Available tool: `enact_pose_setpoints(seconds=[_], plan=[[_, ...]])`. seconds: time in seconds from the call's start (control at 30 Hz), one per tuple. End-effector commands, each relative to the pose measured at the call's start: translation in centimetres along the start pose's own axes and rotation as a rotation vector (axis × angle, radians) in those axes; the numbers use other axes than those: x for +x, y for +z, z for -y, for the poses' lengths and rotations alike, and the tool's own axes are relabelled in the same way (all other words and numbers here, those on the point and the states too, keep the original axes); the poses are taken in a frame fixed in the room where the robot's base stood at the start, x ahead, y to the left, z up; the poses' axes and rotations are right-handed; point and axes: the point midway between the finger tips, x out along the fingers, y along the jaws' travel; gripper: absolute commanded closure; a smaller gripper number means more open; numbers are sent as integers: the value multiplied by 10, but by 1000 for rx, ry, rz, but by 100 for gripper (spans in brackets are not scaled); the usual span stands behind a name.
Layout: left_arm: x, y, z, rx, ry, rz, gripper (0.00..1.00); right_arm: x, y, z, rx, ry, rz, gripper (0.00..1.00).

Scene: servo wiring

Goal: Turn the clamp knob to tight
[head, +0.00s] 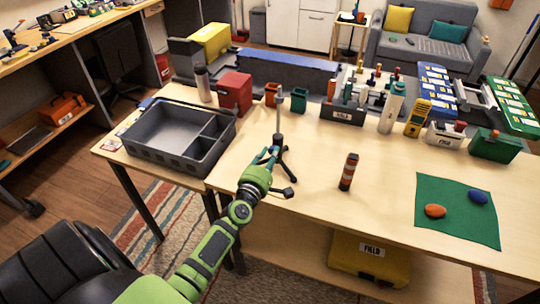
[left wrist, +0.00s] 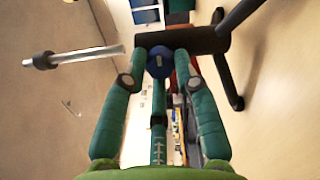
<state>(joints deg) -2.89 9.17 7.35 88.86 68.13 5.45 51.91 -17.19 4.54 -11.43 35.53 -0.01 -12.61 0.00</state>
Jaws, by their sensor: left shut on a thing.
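A small stand (head: 279,122) with a silver upright rod and dark splayed legs stands on the table in the head view. In the left wrist view its silver rod (left wrist: 85,56) points left and its black body (left wrist: 205,41) lies across the top. The blue clamp knob (left wrist: 160,60), with a pale mark on its face, sits against the black body. My left gripper (left wrist: 160,75) has its teal fingers on either side of the knob, shut on it. In the head view the left gripper (head: 267,160) is at the stand's base and hides the knob. My right gripper is not in view.
A grey divided tray (head: 165,155) is left of the stand, with a red box (head: 235,92) behind. An orange-and-dark cylinder (head: 348,172) stands to the right. A green mat (head: 455,225) holds an orange and a blue piece. Tools and bins fill the back.

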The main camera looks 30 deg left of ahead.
Motion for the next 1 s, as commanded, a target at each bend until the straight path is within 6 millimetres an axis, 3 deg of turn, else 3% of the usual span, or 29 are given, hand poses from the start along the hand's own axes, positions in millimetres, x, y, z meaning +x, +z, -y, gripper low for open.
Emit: enact_pose_setpoints(seconds=[0.6,0.63,0.7,1.0], plan=[[0,0,1,43,-2,1,100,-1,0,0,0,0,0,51],[0,0,1,43,-2,1,66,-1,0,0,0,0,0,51],[0,0,1,43,-2,1,47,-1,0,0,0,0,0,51],[0,0,1,42,-1,0,47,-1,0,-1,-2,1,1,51]])
